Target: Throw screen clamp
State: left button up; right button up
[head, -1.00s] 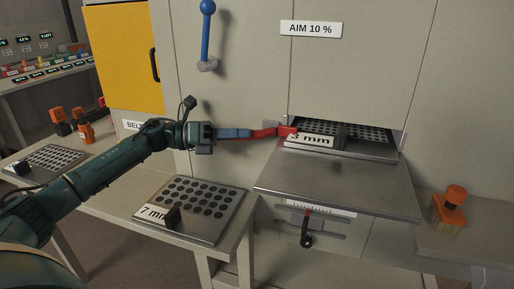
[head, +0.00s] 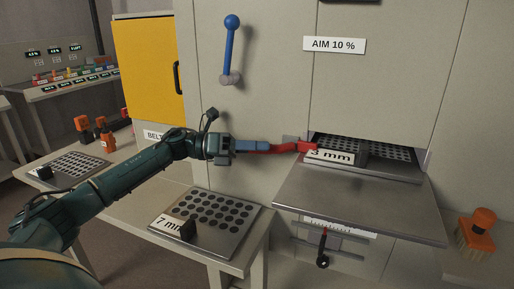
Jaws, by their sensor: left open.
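My left gripper (head: 287,147) reaches in from the left, with a blue-grey section ahead of the dark wrist and a slender red end. The red end is at the left edge of the screen slot, beside the 3 mm screen (head: 333,156). I cannot tell whether the red part is all fingers or partly a clamp handle; nothing is clearly gripped. Two levers show: a blue-handled one (head: 231,45) upright on the panel, and a black one with a red mark (head: 323,250) hanging under the metal shelf (head: 360,205). Which part is the screen clamp is unclear. My right gripper is out of view.
A 7 mm screen (head: 240,238) lies on the bench left of the shelf, and another screen (head: 82,165) lies farther left. An orange-handled brush (head: 476,232) is at the right. A yellow door (head: 147,70) and a button console (head: 75,80) stand behind.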

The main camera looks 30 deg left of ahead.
pick_arm(q)
jog(key=b+v, duration=0.2)
jog(key=v, duration=1.1)
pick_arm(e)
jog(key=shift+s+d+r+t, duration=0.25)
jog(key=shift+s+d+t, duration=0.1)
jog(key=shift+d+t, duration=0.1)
